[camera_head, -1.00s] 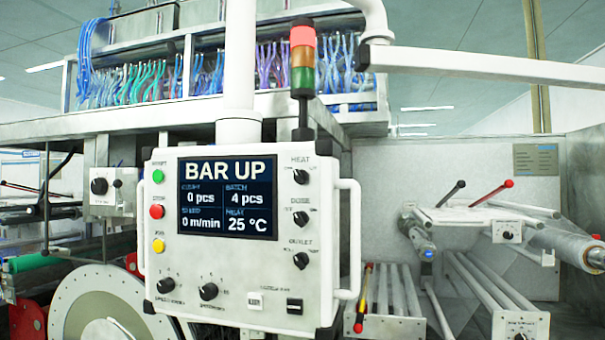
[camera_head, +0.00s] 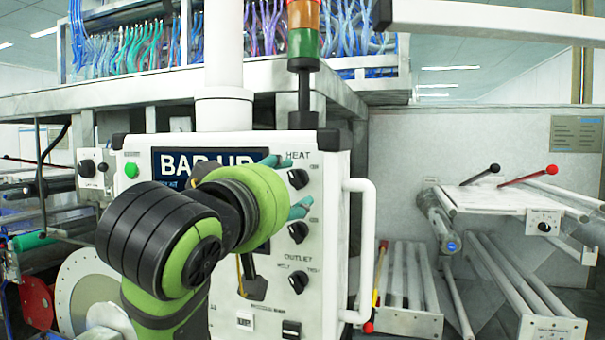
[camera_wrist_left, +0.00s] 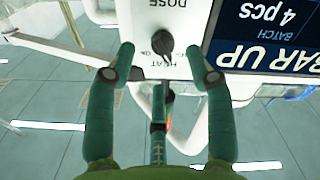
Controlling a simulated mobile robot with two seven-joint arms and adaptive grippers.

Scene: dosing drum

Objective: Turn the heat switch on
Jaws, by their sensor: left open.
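The heat switch (camera_head: 298,179) is a black rotary knob under the HEAT label at the upper right of the white control panel (camera_head: 330,165). It also shows in the left wrist view (camera_wrist_left: 162,40), which is upside down. My left gripper (camera_head: 287,184) is open in front of the panel, with teal fingers. In the wrist view its two fingertips (camera_wrist_left: 159,51) lie on either side of the knob, apart from it; whether they reach its depth I cannot tell. The arm hides much of the display (camera_head: 208,157) and the DOSE label. My right gripper is out of view.
The dose knob (camera_head: 298,232) and outlet knob (camera_head: 295,282) sit below the heat knob. A white handle (camera_head: 370,250) stands out along the panel's right edge. A signal tower (camera_head: 304,60) rises above the panel. Rollers and levers lie to the right.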

